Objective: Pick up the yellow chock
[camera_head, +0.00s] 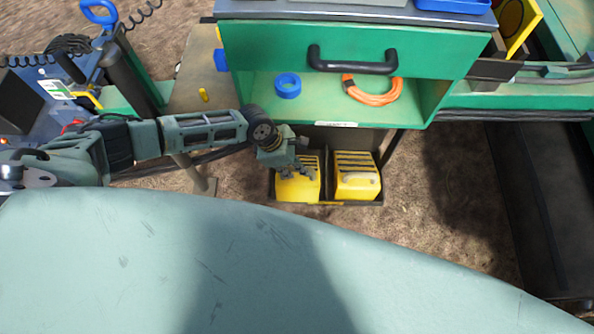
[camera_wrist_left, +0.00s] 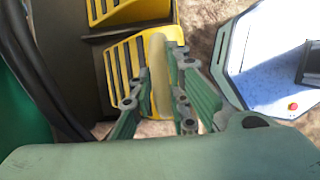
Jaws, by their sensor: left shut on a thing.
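Two yellow chocks with dark slots sit side by side in a dark rack under the green cabinet. The left chock (camera_head: 297,188) is at my left gripper (camera_head: 298,170) in the head view. The right chock (camera_head: 357,185) stands apart from the gripper, with a pale handle on its front. In the left wrist view, my left gripper (camera_wrist_left: 180,95) is shut on the handle (camera_wrist_left: 159,75) of the nearer yellow chock (camera_wrist_left: 130,65). The other chock (camera_wrist_left: 125,14) shows at the top of that view. My right gripper is not in view.
The dark rack (camera_head: 326,203) surrounds the chocks. Above it are the green cabinet's black-handled drawer (camera_head: 352,48) and an open shelf with blue tape (camera_head: 288,85) and an orange cable coil (camera_head: 372,90). Bare ground (camera_head: 440,200) lies right of the rack.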

